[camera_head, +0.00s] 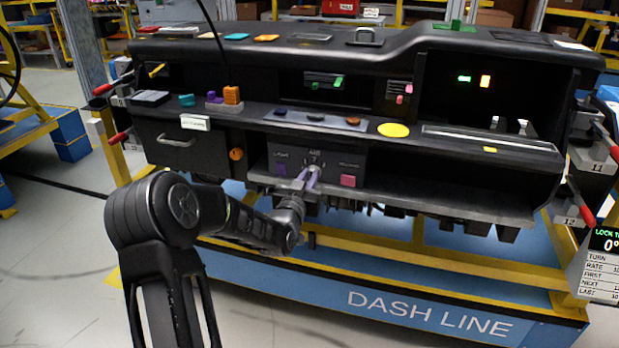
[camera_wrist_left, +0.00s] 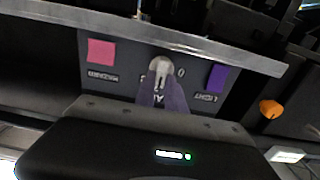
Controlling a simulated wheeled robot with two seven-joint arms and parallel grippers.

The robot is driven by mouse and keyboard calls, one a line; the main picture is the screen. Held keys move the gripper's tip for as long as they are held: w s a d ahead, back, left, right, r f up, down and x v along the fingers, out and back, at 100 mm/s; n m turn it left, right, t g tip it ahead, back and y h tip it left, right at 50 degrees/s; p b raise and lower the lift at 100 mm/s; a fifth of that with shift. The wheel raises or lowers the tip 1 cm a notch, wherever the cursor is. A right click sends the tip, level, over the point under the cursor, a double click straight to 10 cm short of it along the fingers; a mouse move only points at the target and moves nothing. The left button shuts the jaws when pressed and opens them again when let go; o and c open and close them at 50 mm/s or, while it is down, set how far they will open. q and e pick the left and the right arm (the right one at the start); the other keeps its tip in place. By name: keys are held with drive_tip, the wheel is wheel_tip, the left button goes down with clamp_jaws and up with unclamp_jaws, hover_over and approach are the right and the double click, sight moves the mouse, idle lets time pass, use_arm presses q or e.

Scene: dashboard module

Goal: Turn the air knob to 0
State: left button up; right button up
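The air knob (camera_wrist_left: 161,67) is a round grey knob with a raised bar, in the middle of the small dark control panel (camera_head: 328,157). The printed 0 shows just right of it in the left wrist view. My left gripper (camera_head: 311,176) reaches the panel from the front. Its two purple fingers (camera_wrist_left: 162,92) stand on either side of the knob's bar, with a narrow gap between them. I cannot tell whether they press on the bar. In the head view the fingers hide much of the knob. My right gripper is not in view.
A pink hazard button (camera_wrist_left: 101,52) and a purple light button (camera_wrist_left: 217,77) flank the knob. An orange knob (camera_head: 236,154) sits further left on the dashboard. A grey ledge (camera_head: 400,195) runs under the panel. A screen (camera_head: 604,262) stands at the far right.

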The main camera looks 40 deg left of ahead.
use_arm(q)
clamp_jaws()
idle(0.3)
drive_tip(key=n+b, duration=0.2)
drive_tip(key=b, duration=0.1)
drive_tip(key=shift+a+f+n, duration=0.15)
drive_tip(key=shift+f+n, duration=0.05)
drive_tip(key=shift+n, duration=0.1)
drive_tip(key=shift+s+a+f+n+b, duration=0.1)
drive_tip(key=shift+n+b, duration=2.4)
drive_tip(key=shift+n, duration=0.1)
drive_tip(key=shift+s+a+f+n+b, duration=0.1)
drive_tip(key=shift+a+f+n+b, duration=0.05)
drive_tip(key=shift+n+b, duration=2.4)
drive_tip(key=shift+a+f+n+b, duration=0.1)
drive_tip(key=shift+n+b, duration=2.3)
drive_tip(key=shift+n, duration=0.25)
drive_tip(key=o, duration=0.5)
unclamp_jaws()
